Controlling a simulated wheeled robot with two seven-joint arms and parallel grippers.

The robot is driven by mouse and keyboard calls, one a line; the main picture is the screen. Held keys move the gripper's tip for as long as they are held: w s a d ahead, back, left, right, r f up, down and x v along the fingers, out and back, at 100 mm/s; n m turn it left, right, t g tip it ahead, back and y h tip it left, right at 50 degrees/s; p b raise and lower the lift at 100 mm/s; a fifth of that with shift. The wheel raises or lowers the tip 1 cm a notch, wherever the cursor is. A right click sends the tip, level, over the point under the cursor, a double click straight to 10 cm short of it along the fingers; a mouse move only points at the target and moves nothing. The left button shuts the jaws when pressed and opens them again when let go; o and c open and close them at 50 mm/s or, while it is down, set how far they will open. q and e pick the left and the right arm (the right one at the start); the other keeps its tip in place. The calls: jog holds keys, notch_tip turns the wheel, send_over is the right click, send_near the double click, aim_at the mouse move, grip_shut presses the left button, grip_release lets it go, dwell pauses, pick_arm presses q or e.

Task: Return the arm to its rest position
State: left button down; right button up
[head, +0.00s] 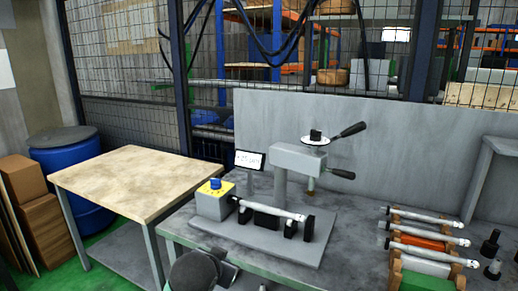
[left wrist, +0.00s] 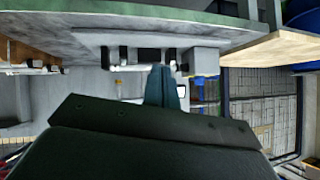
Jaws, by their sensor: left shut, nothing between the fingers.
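My left gripper (left wrist: 162,72) shows in the left wrist view with its two fingers together and nothing between them. In the head view, part of my left arm (head: 197,271) shows at the bottom edge, in front of the grinder's base. The cylindrical grinder (head: 265,233) stands on the grey workbench. A pale shaft (head: 270,209) lies across its supports. The grinder also shows upside down in the left wrist view (left wrist: 205,60); the gripper appears apart from it. My right gripper is in neither view.
A rack (head: 433,243) with several shafts stands on the right of the workbench (head: 345,257). A wooden-topped table (head: 130,170) is at the left, with a blue barrel (head: 75,175) behind it. A small screen (head: 250,160) and a handled press (head: 300,158) rise behind the shaft.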

pick_arm(q)
jog(key=s+a+f+n+g, duration=0.1)
jog(key=s+a+f+g, duration=0.15)
jog(key=s+f, duration=0.7)
jog(key=s+a+f+n+g, duration=0.2)
jog(key=s+a+f, duration=0.1)
jog(key=s+f, duration=0.65)
jog(key=s+f+g, duration=0.4)
jog(key=s+f, duration=0.7)
jog(key=s, duration=0.3)
jog(key=shift+d+f, duration=0.2)
jog(key=shift+d, duration=0.1)
